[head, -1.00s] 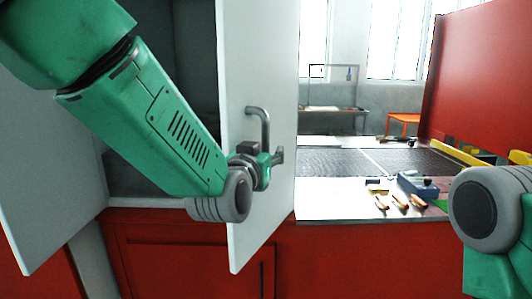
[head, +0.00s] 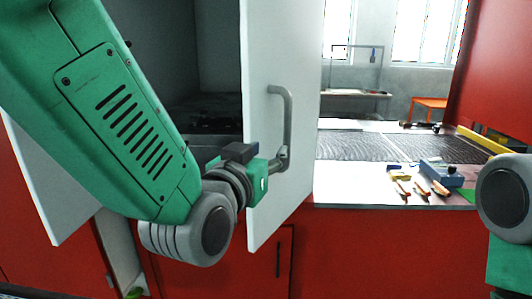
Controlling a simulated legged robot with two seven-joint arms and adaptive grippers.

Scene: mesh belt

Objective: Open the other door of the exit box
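The exit box is a red cabinet with a dark grey interior (head: 215,60). Its white left door (head: 45,190) stands swung out at the left, partly behind my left arm. Its white right door (head: 262,200) also stands ajar, with its near edge toward me and the interior showing to its left. A grey bar handle (head: 288,112) is on the right door's face. My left gripper (head: 281,160) is at the handle's lower end and overlaps it. The fingers are small and partly hidden, so their closure on the bar is unclear. My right gripper is out of view; only my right arm shows.
Right of the door is a white counter (head: 350,190) with a dark mesh belt (head: 365,146). A blue tool (head: 440,174) and several small tools lie on it. A red panel (head: 490,70) rises at the right. An orange stool (head: 430,103) stands behind.

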